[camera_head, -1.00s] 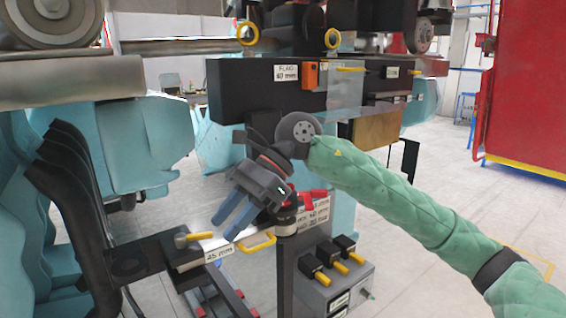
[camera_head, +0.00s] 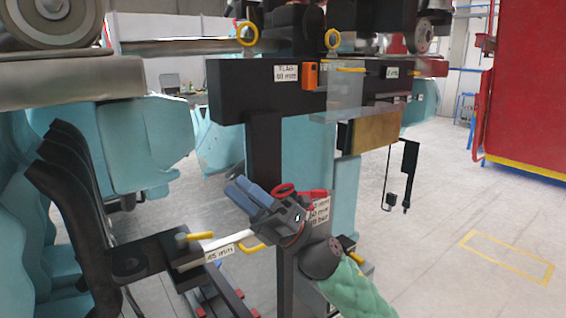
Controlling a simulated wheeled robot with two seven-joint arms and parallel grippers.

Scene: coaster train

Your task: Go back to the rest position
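My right gripper (camera_head: 238,190) shows in the head view, low in the middle, in front of the machine's post. Its two blue fingers point up and left, and nothing shows held in them. They overlap from this angle, so I cannot tell how far apart they are. My green-sleeved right arm comes up from the bottom edge. A red ring-shaped handle (camera_head: 284,190) shows just above the gripper body; I cannot tell whether they touch. My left gripper is not in view.
A black beam (camera_head: 240,92) with an orange block (camera_head: 310,76) crosses above. A yellow-handled bar (camera_head: 218,244) labelled 45 mm is at lower left. A dark curved rack (camera_head: 80,190) stands left. Open floor (camera_head: 450,215) lies right, before a red cabinet (camera_head: 525,90).

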